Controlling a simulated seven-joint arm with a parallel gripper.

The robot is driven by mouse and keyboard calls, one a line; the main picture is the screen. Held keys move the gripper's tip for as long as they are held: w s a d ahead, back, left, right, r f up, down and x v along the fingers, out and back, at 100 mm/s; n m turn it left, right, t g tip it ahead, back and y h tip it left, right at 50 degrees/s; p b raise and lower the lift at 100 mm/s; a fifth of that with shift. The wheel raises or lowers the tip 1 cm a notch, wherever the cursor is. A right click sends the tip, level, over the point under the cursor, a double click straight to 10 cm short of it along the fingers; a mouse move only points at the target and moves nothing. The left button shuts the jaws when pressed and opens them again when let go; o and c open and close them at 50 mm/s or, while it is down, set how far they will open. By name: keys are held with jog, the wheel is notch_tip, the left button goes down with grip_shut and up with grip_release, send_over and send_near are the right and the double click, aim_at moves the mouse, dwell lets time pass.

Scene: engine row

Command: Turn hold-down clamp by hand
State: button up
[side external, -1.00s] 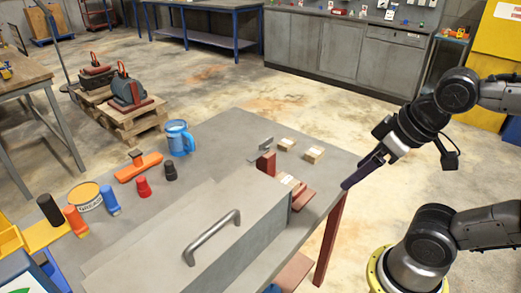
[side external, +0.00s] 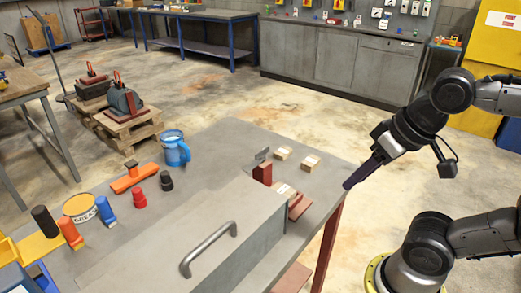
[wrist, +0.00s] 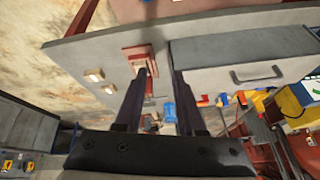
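A dark red upright block (side external: 262,172) with a grey metal piece (side external: 262,154) at its top stands near the right end of a long grey box on the table; I take this to be the hold-down clamp, though it is too small to be sure. A lower red part (side external: 299,206) lies beside it. In the wrist view a red fixture (wrist: 139,52) shows just beyond the left finger. My gripper (side external: 347,184) is at the table's right edge, apart from the red block. In the wrist view my gripper (wrist: 161,70) has a gap between its fingers and holds nothing.
The long grey box (side external: 205,222) with a bar handle (side external: 208,250) fills the table's front. The back of the grey table (side external: 225,140) is clear.

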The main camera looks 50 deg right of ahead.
jog(key=w+r+m+g, duration=0.1)
jog(key=w+r+m, duration=0.6)
jog(key=r, duration=0.2)
jog(key=w+d+r+m+g, duration=0.15)
jog(key=w+r+m, duration=0.25)
jog(key=w, duration=0.4)
jog(key=m+g, duration=0.3)
jog(key=m, duration=0.1)
send_over(262, 150)
notch_tip(262, 150, down, 8)
jog(key=f, duration=0.1)
notch_tip(262, 150, down, 13)
jog(key=shift+d+f, duration=0.1)
jog(key=shift+f, duration=0.1)
grip_shut()
jog(key=shift+r, duration=0.1)
